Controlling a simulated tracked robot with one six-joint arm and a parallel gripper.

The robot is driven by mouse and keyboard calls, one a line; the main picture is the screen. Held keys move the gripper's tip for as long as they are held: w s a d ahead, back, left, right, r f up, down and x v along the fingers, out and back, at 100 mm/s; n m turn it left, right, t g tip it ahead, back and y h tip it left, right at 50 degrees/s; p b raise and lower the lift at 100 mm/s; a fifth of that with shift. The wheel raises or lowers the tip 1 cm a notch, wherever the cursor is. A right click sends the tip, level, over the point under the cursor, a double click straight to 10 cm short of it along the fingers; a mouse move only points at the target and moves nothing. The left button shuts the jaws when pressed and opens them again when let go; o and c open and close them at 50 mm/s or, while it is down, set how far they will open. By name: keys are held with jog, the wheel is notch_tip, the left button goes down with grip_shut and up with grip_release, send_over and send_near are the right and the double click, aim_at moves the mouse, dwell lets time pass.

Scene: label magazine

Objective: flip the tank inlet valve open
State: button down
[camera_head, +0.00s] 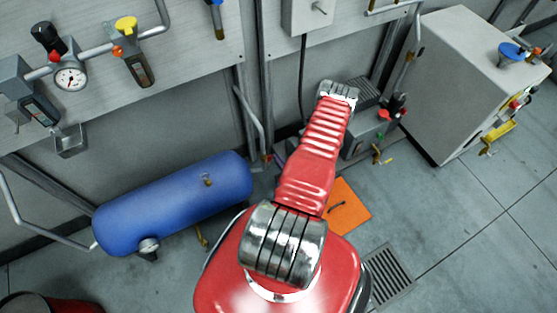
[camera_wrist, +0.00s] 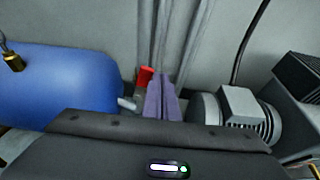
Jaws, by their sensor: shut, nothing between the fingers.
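The blue tank (camera_head: 175,203) lies along the wall in the head view; its right end also fills the left of the wrist view (camera_wrist: 60,85). Beside that end is a small valve with a red handle (camera_wrist: 144,76), which stands up, slightly tilted. In the head view a small red part (camera_head: 267,158) shows there. My gripper's purple fingers (camera_wrist: 162,98) are closed together, just right of the red handle, with nothing between them. I cannot tell whether they touch it. The fingers partly hide the valve body. In the head view my arm mostly hides the gripper (camera_head: 280,158).
A grey motor-like unit (camera_wrist: 238,108) stands close to the right of my gripper. Pipes run up the wall behind the valve. A black cable (camera_wrist: 245,45) hangs at right. An orange mat (camera_head: 347,208), a floor grate (camera_head: 388,275) and a grey cabinet (camera_head: 460,80) are further right.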

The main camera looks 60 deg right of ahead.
jog(key=shift+d, duration=0.1)
jog(key=s+a, duration=0.4)
jog(key=s, duration=0.4)
jog(key=shift+s+a, duration=0.15)
jog(key=shift+a, duration=0.2)
dwell(0.5)
jog(key=shift+f, duration=0.1)
dwell(0.5)
